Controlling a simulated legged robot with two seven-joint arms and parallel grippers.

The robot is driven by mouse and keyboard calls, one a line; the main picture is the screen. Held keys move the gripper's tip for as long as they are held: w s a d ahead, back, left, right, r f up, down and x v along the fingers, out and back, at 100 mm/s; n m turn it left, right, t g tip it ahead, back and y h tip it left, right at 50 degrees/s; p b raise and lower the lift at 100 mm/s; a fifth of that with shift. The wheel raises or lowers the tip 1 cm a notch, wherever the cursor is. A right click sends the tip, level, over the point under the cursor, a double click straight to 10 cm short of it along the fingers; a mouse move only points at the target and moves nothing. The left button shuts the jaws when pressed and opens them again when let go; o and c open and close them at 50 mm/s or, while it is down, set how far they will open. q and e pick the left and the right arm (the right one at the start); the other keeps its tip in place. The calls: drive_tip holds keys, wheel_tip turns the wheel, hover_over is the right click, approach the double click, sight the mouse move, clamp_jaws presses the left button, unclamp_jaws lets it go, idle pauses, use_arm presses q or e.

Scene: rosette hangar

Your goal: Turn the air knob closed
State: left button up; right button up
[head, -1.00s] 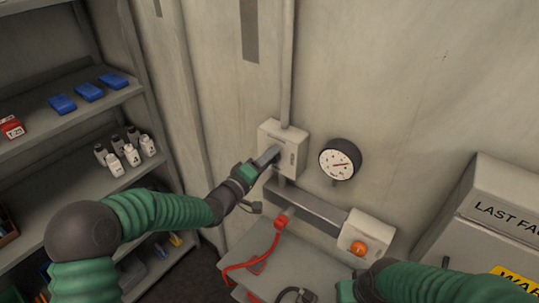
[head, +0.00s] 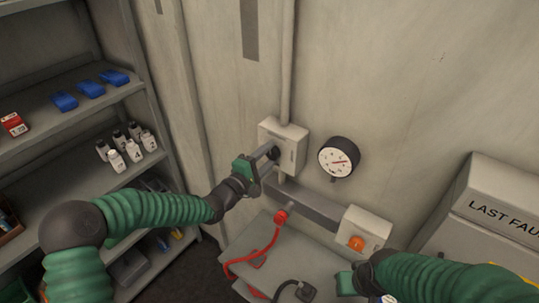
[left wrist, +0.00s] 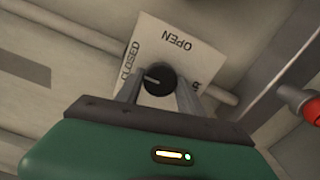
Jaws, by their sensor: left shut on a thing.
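The air knob (left wrist: 160,79) is a round black knob with a pale pointer line, on a white plate (left wrist: 180,45) marked CLOSED at left and OPEN at top. A third label at right is partly hidden. The pointer line points left, toward the CLOSED side. In the head view the knob (head: 273,153) shows dark on the front of a grey wall box (head: 291,148). My left gripper (head: 267,155) reaches it from the left. In the left wrist view its fingers are shut on the knob, one on each side. My right gripper (head: 346,284) is low at right, its fingers unclear.
A round gauge (head: 339,157) hangs right of the box. Below are a grey rail (head: 310,207), a box with an orange button (head: 356,243), a red plug and cable (head: 281,216) and a grey ledge (head: 262,242). Shelves (head: 100,110) stand at left.

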use_arm(q)
drive_tip(key=shift+f, duration=0.3)
drive_tip(key=o, duration=1.2)
drive_tip(key=shift+o, duration=0.9)
drive_tip(key=shift+a, duration=0.1)
drive_tip(key=shift+w+a, duration=0.1)
drive_tip(key=shift+r, duration=0.1)
drive_tip(key=b+v, duration=0.4)
drive_tip(key=v, duration=1.3)
drive_tip(key=shift+w, duration=0.15)
